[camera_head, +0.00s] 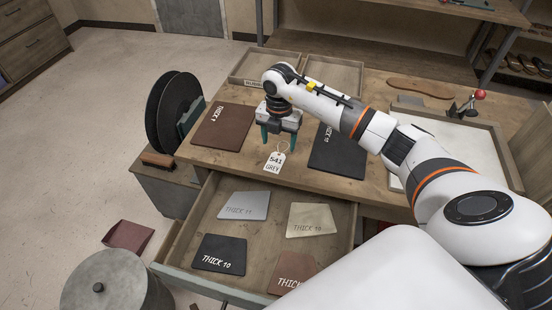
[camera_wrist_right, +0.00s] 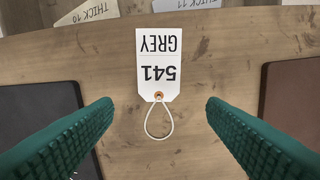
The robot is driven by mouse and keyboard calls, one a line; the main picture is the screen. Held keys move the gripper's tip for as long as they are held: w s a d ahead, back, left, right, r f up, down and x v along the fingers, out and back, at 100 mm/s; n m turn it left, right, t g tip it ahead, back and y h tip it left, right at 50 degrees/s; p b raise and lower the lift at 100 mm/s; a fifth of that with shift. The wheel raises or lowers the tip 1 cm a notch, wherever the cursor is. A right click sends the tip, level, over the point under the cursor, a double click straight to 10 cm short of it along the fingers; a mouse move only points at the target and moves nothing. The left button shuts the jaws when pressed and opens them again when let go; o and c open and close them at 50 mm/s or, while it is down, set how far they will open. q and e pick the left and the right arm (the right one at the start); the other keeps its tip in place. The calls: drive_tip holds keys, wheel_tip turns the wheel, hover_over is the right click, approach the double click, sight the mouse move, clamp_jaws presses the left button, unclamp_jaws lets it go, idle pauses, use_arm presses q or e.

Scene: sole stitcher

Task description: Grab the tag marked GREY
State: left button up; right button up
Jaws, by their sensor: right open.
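The white tag marked 541 GREY (camera_head: 274,162) lies on the wooden table near its front edge, with its string loop towards the back. In the right wrist view the tag (camera_wrist_right: 159,65) shows upside down, its loop (camera_wrist_right: 159,122) lying between the two green fingers. My right gripper (camera_head: 280,138) is open and points down at the table just behind the tag. In the wrist view the fingers (camera_wrist_right: 160,115) stand apart on either side of the loop, with nothing between them touching. My left gripper is not in view.
A brown sheet (camera_head: 222,126) lies left of the tag and a black sheet (camera_head: 338,152) right of it. An open drawer (camera_head: 270,200) below the table edge holds several marked THICK pieces. A wooden tray (camera_head: 303,60) stands at the back.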

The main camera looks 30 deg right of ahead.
sight(278, 156)
drive_tip(key=shift+s+a+f, duration=0.1)
drive_tip(key=shift+s+f, duration=0.05)
drive_tip(key=shift+f, duration=0.5)
drive_tip(key=shift+s+a+f, duration=0.1)
drive_tip(key=shift+f, duration=0.5)
drive_tip(key=shift+d+f, duration=0.1)
drive_tip(key=shift+f, duration=0.5)
drive_tip(key=c, duration=1.1)
